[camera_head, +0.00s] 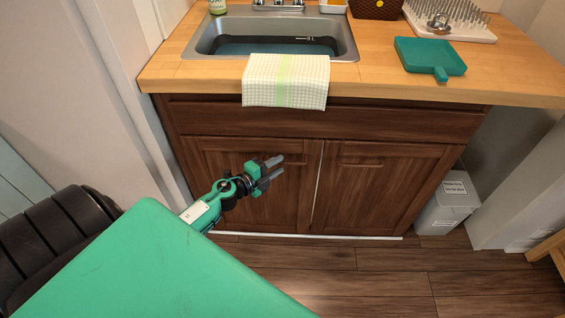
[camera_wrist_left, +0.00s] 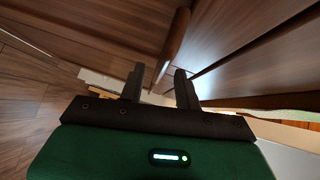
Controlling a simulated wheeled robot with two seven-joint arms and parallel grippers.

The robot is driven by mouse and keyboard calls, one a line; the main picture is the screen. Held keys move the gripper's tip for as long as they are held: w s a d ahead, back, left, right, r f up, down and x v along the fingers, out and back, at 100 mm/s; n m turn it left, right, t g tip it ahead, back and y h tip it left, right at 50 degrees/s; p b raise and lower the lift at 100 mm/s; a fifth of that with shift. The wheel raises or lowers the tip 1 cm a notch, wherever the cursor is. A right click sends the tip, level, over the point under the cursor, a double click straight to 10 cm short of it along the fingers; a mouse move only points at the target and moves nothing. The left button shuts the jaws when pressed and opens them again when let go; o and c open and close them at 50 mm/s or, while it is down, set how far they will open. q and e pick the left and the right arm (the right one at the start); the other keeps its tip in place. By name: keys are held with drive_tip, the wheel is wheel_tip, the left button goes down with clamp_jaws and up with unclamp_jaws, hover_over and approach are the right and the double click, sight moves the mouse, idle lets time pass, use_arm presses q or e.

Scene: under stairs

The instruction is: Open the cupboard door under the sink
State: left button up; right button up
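The cupboard under the sink has two dark wooden doors, and both look shut. The left door (camera_head: 290,205) is partly behind my left gripper; the right door (camera_head: 370,200) has a wooden handle (camera_head: 360,162) near its top. My left gripper (camera_head: 277,166) is open in front of the upper part of the left door. In the left wrist view, a wooden bar handle (camera_wrist_left: 176,45) lies just beyond and between the two open fingertips (camera_wrist_left: 160,78). I cannot tell whether they touch it. In the head view this handle is mostly hidden by the gripper. My right gripper is out of view.
A checked towel (camera_head: 287,82) hangs over the counter edge below the sink (camera_head: 220,42). A grey bin (camera_head: 447,208) stands right of the cupboard. A white wall (camera_head: 90,90) is close on the left. The wooden floor (camera_head: 390,265) in front is clear.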

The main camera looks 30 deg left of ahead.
sight(283, 163)
use_arm(q)
drive_tip(key=shift+x, duration=1.5)
clamp_jaws()
idle(0.4)
